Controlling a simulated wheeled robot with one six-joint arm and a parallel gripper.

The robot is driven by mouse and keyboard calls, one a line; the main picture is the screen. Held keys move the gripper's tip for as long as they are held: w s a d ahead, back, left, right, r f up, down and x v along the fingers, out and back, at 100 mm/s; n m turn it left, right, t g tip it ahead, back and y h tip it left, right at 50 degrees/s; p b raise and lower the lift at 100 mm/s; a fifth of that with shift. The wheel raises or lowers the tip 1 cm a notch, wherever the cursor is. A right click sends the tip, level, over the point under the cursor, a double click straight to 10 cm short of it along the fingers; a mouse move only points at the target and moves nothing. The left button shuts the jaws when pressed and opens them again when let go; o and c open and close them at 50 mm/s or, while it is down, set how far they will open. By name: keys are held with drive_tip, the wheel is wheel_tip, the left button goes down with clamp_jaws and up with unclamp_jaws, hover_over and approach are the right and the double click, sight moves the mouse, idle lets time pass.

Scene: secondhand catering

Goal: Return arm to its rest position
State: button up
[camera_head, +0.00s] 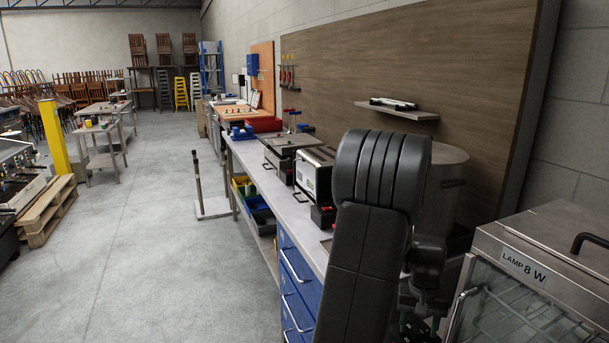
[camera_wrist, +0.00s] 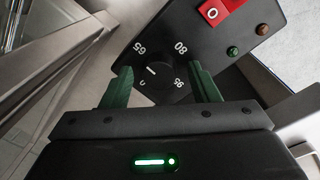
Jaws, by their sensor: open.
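My arm stands large in the head view, its dark links rising in front of the bench. In the wrist view, my gripper (camera_wrist: 160,74) is open, with its two green fingers apart. A black knob (camera_wrist: 155,84) with a white pointer line shows between the fingers, and no object is held. Whether the fingers touch the knob I cannot tell. The knob sits on a dark control panel (camera_wrist: 215,48) marked 65, 80 and 95.
The panel also has a red switch (camera_wrist: 218,10) and small indicators. A glass-fronted metal cabinet (camera_head: 540,275) labelled "LAMP 8 W" stands close on the right. A large metal pot (camera_head: 447,180) is behind my arm. The workbench (camera_head: 262,178) runs leftward; the concrete floor (camera_head: 150,240) is open.

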drive_tip(key=shift+n, duration=0.7)
